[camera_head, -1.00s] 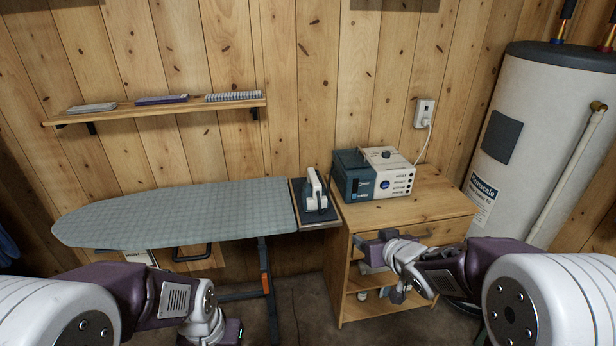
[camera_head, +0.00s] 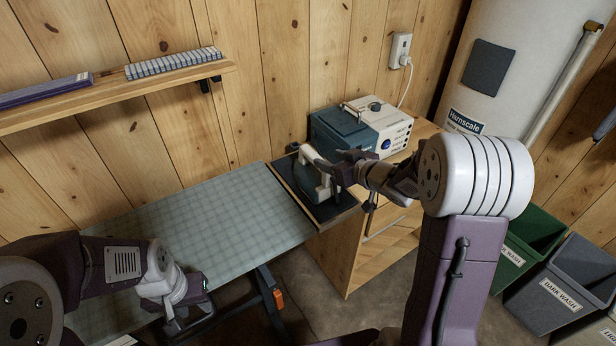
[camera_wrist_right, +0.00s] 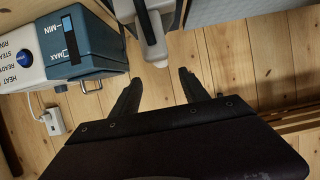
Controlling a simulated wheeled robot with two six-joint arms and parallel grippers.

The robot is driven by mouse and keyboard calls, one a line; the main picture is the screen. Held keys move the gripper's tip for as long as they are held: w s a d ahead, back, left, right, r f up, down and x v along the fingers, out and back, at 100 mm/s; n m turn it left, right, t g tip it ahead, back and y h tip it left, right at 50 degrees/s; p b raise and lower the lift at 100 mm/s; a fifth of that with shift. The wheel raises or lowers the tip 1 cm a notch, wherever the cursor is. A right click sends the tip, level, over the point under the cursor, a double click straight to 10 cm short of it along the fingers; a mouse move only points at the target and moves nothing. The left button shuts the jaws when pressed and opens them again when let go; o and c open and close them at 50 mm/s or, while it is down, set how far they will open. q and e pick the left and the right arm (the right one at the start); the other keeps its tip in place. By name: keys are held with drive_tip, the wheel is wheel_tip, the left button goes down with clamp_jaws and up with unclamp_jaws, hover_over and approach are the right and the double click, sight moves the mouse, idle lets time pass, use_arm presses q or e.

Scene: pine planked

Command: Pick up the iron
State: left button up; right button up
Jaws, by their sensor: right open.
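The iron (camera_head: 310,175), white and dark teal, stands on the dark rest (camera_head: 341,206) at the right end of the ironing board (camera_head: 200,225). My right gripper (camera_head: 332,172) is at the iron's right side, overlapping it in the head view. In the right wrist view my right gripper (camera_wrist_right: 160,82) is open, with nothing between its fingers; the iron (camera_wrist_right: 151,35) shows just beyond the tips, partly cut off by the top edge. My left gripper (camera_head: 185,302) hangs over the board's front edge, away from the iron; its fingers are not clear.
A teal and white steam station (camera_head: 360,130) sits on the wooden cabinet (camera_head: 365,250) behind the iron. The plank wall is close behind. Waste bins (camera_head: 560,280) stand at lower right, with a water heater (camera_head: 510,60) behind.

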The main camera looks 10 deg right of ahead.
sight(315, 155)
drive_tip(key=shift+s+d, duration=0.15)
drive_tip(key=shift+d, duration=0.05)
drive_tip(key=x, duration=0.4)
drive_tip(key=shift+a, duration=0.3)
drive_tip(key=b+x, duration=0.1)
drive_tip(key=x, duration=0.4)
drive_tip(key=shift+a+f, duration=0.1)
drive_tip(key=shift+f, duration=0.15)
drive_tip(key=shift+s+r, duration=0.1)
drive_tip(key=shift+r, duration=0.05)
drive_tip(key=c, duration=0.4)
clamp_jaws()
